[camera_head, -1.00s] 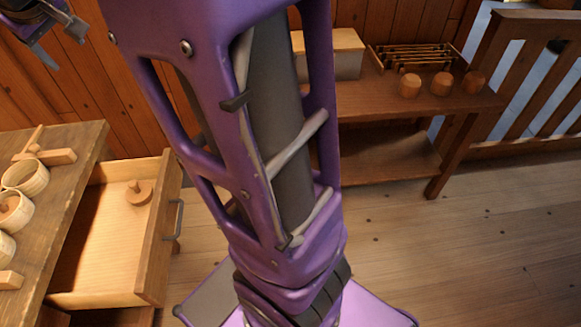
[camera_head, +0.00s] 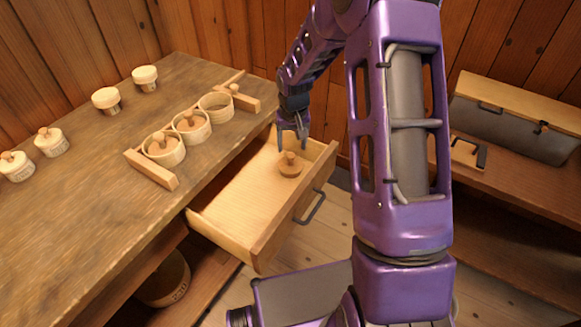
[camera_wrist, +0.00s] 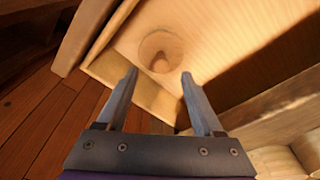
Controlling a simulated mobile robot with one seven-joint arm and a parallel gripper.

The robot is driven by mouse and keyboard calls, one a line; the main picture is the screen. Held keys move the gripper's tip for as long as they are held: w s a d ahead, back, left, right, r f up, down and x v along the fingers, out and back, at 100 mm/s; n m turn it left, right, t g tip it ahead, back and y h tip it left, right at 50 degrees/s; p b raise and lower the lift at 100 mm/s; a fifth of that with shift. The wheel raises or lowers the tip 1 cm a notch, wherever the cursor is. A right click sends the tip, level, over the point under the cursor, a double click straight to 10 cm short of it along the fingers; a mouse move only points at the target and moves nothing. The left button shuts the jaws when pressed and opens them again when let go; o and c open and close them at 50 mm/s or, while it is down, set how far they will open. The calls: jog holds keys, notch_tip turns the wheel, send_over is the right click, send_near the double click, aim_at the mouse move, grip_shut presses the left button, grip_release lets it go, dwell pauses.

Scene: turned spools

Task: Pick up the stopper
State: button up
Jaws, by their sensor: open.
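The stopper, a round wooden disc with an upright knob (camera_head: 290,165), lies flat in the open drawer (camera_head: 232,207), towards its far right end. In the wrist view the stopper (camera_wrist: 160,46) shows as a pale, blurred round beyond the fingertips, centred between them. My gripper (camera_head: 292,149) points down over the drawer, its fingers spread either side of the knob in the head view. I cannot tell the exact height left above the stopper.
The drawer's walls stand close around the stopper. On the worktop (camera_head: 90,170) a rack (camera_head: 152,170) holds three round cups, two with similar knobbed stoppers; several lidded jars stand behind and left. A bench with a long box (camera_head: 515,115) is at right.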

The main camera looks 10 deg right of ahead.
aim_at(291, 154)
jog(key=shift+w+f+b, duration=0.1)
jog(key=shift+w+f, duration=0.1)
jog(key=shift+f, duration=0.8)
jog(key=shift+w+f+b, duration=0.15)
jog(key=shift+w+f, duration=0.05)
jog(key=shift+f, duration=0.85)
jog(key=shift+w+f+b, duration=0.1)
jog(key=shift+w+f, duration=0.1)
jog(key=shift+f, duration=0.8)
jog(key=shift+c, duration=0.2)
grip_shut()
